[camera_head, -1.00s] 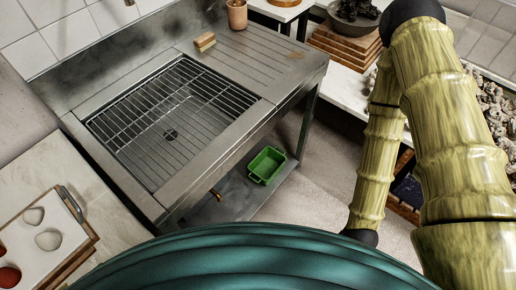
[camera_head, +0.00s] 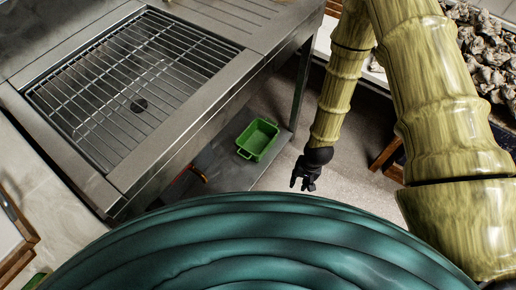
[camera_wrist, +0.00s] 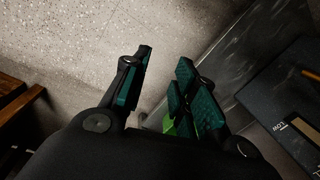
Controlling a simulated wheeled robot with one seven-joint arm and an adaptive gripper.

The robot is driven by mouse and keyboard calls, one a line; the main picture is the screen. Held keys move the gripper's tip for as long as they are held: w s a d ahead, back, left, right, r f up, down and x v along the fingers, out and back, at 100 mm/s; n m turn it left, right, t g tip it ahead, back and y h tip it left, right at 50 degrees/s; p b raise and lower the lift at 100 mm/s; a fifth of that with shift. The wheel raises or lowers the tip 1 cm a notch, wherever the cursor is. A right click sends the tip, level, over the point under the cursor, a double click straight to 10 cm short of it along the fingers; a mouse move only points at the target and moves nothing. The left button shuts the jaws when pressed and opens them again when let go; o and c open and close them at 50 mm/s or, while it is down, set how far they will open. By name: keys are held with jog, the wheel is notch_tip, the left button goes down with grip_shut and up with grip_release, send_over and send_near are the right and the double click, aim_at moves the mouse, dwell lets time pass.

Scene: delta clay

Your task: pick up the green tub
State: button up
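The green tub (camera_head: 258,139) is a small open tub with a handle at its end. It sits on the low metal shelf under the sink unit in the head view, near the shelf's right end. My gripper (camera_head: 305,180) hangs to the right of the tub and apart from it, above the floor. In the wrist view my gripper (camera_wrist: 168,82) has its dark green finger pads spread apart, with nothing between the tips. A bit of bright green (camera_wrist: 170,126), seemingly the tub, shows low behind the right fingers; most of it is hidden there.
The steel sink unit (camera_head: 195,120) with its wire rack overhangs the low shelf (camera_head: 225,165). A leg (camera_head: 301,85) stands at the unit's right corner, near the tub. Speckled floor (camera_head: 345,180) is clear around my gripper. A wooden crate (camera_head: 390,160) stands at right.

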jog(key=w+a+f+m+b, duration=0.1)
jog(key=w+a+f+b, duration=0.1)
jog(key=w+f+b, duration=0.4)
jog(key=w+a+f+m+b, duration=0.1)
jog(key=w+a+f+b, duration=0.3)
jog(key=w, duration=0.3)
jog(key=m+h+b, duration=0.1)
jog(key=m+b, duration=0.1)
jog(key=b, duration=1.5)
send_over(268, 151)
jog(key=shift+s+d+f, duration=0.1)
jog(key=shift+d+f, duration=0.05)
jog(key=shift+f, duration=2.3)
jog(key=shift+s+d+f, duration=0.1)
jog(key=shift+f, duration=2.3)
jog(key=shift+w+f+b, duration=0.25)
jog(key=shift+f+b, duration=0.6)
jog(key=shift+f, duration=0.4)
jog(key=shift+w+f+b, duration=0.2)
jog(key=shift+f+b, duration=0.65)
jog(key=shift+f, duration=0.4)
jog(key=shift+a, duration=0.1)
grip_shut()
